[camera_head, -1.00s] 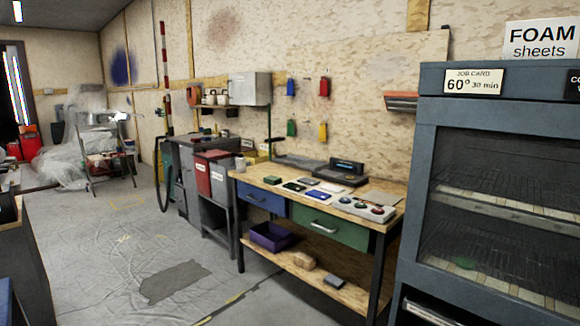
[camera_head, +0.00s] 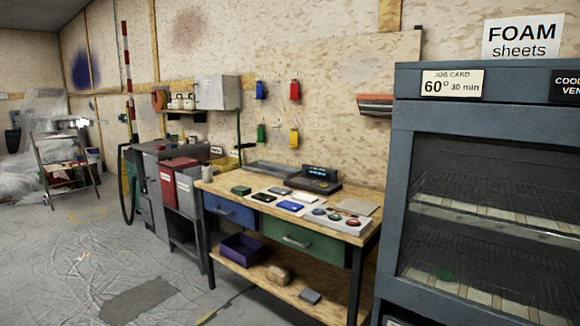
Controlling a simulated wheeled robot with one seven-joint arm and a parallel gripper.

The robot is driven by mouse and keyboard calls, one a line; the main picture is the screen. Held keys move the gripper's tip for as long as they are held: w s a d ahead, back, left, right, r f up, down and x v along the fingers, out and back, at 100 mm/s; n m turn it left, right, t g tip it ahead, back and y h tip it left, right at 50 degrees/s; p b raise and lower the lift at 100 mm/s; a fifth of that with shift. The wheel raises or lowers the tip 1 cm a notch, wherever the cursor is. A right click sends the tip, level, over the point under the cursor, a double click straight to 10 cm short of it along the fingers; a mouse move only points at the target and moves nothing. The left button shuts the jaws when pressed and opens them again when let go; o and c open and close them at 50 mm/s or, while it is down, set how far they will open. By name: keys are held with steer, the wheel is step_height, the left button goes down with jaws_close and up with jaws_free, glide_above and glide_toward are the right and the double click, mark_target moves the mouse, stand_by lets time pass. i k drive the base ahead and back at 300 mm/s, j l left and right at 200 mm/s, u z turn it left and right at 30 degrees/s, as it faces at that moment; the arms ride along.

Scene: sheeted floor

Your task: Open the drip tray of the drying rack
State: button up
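The drying rack (camera_head: 397,190) is a tall blue-grey cabinet at the right, cut off by the right and bottom edges of the head view. Its front shows wire shelves (camera_head: 500,192) behind a frame. A job card (camera_head: 452,83) on its top panel reads 60° 30 min. The drip tray cannot be made out for certain; only a small light piece (camera_head: 392,321) shows at the bottom edge below the rack's front. My gripper is not in view.
A wooden workbench (camera_head: 345,238) with a blue drawer (camera_head: 230,212) and a green drawer (camera_head: 300,242) stands left of the rack. Red and grey bins (camera_head: 178,183) stand beyond it. The sheeted floor (camera_head: 60,270) at the left is open, with a dark patch (camera_head: 138,300).

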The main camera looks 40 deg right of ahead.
mark_target(273, 169)
steer(key=i+j+z, duration=0.1)
steer(key=i+z, duration=0.25)
steer(key=i+j+z, duration=0.2)
steer(key=i+z, duration=0.15)
